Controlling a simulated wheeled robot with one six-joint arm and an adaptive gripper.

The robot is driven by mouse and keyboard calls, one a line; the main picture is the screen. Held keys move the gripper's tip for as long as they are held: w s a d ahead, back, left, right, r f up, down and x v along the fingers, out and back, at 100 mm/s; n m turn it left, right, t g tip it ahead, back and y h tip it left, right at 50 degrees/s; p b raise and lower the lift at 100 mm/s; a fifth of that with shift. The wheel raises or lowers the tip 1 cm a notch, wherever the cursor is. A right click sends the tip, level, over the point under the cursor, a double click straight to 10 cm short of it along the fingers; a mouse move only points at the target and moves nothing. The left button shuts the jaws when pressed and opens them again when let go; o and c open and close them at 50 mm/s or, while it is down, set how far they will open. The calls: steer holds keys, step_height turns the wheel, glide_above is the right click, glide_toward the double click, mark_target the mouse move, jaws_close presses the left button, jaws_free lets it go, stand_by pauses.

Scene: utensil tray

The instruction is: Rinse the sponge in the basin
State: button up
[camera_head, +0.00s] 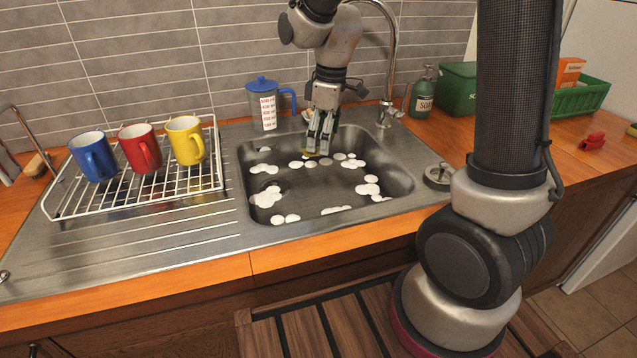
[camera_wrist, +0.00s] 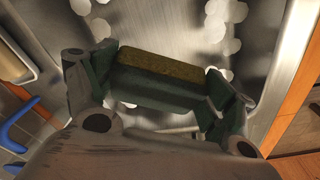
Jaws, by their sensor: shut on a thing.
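The sponge (camera_wrist: 160,68) is a yellow-brown block with a dark green side, seen between my fingers in the wrist view. In the head view only a small yellow edge of it shows below the fingertips. My gripper (camera_head: 318,146) points down over the back of the basin (camera_head: 325,192), shut on the sponge; it also shows in the wrist view (camera_wrist: 160,92). The basin is a steel sink with patches of white foam (camera_head: 267,196) in it. I cannot tell whether the sponge touches the basin floor.
The tap (camera_head: 386,114) and a green soap bottle (camera_head: 421,92) are at the right. A dish rack (camera_head: 205,182) with blue, red and yellow mugs is at the left.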

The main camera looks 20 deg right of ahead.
steer(key=shift+r, duration=2)
